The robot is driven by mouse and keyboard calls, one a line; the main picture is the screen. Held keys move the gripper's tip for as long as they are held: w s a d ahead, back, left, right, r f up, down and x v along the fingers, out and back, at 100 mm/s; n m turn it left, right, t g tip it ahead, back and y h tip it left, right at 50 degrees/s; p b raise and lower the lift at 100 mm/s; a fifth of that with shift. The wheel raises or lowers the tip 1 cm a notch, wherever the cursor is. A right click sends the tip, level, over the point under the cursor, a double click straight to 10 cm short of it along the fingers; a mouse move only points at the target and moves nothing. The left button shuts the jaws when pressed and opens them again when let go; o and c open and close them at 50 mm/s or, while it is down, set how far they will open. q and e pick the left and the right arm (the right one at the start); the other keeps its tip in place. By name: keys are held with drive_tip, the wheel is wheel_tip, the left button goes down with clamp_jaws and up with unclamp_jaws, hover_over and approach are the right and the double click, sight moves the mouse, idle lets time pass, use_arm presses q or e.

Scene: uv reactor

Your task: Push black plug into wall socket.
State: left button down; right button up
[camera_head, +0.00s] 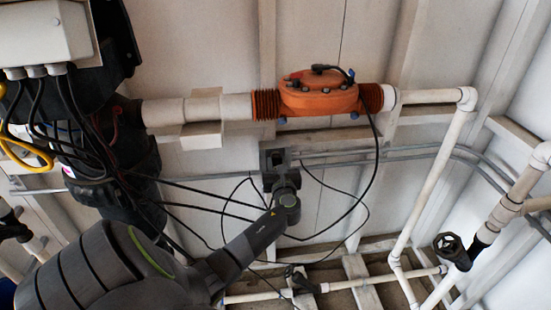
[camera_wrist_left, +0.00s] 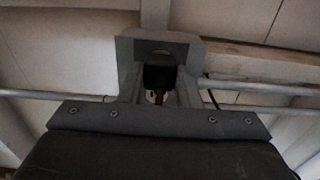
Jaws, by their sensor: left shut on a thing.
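The black plug (camera_wrist_left: 159,74) is between the fingers of my left gripper (camera_wrist_left: 160,88) in the left wrist view. The left gripper is shut on it, with a finger on each side. The grey wall socket box (camera_wrist_left: 158,46) is right behind the plug in that view. In the head view the left gripper (camera_head: 283,178) is at the wall, in front of the grey socket box (camera_head: 268,158). There the gripper and wrist hide the plug. I cannot tell how deep the plug is in the socket. My right gripper is not in view.
An orange reactor (camera_head: 318,95) sits on a white pipe above the socket. Thin black cables (camera_head: 350,205) hang around my left arm. Metal conduits (camera_head: 410,150) run along the wall to the right. A grey control box (camera_head: 45,32) with cables is at upper left.

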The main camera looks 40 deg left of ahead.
use_arm(q)
drive_tip(key=shift+w+a, duration=0.45)
drive_tip(key=shift+a, duration=0.05)
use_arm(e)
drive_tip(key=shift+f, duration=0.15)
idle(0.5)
use_arm(q)
drive_tip(key=c, duration=1)
unclamp_jaws()
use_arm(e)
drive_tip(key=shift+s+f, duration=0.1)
use_arm(q)
drive_tip(key=shift+s+d, duration=0.2)
drive_tip(key=shift+d, duration=0.05)
drive_tip(key=v, duration=1.7)
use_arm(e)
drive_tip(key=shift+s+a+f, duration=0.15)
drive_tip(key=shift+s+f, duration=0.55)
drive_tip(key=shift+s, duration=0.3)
use_arm(q)
drive_tip(key=shift+w, duration=0.1)
